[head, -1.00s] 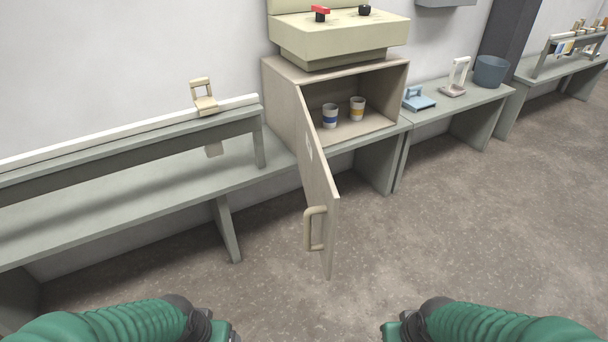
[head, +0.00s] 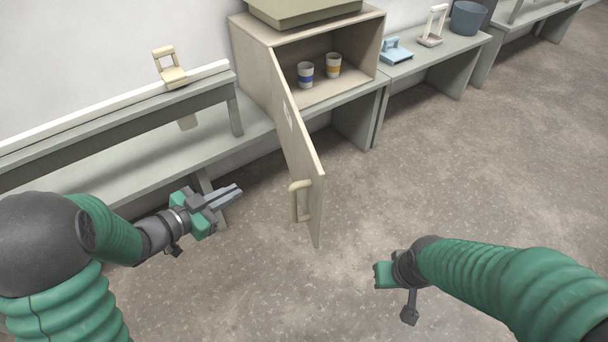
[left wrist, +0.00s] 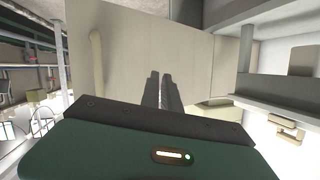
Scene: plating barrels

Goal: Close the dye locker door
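The dye locker (head: 255,62) is a beige cabinet on the bench, and its door (head: 300,150) stands wide open, swung out toward me. A beige bar handle (head: 295,200) is on the door's outer face near its free edge. My left gripper (head: 232,192) is left of the door, apart from it, with its fingers together and nothing between them. In the left wrist view the fingers (left wrist: 162,90) point at the door panel (left wrist: 138,48), with the handle (left wrist: 97,62) to their left. My right gripper (head: 383,275) is right of the door, low; its fingers are hidden.
A bucket (head: 467,18) stands on the right bench. The floor in front is clear.

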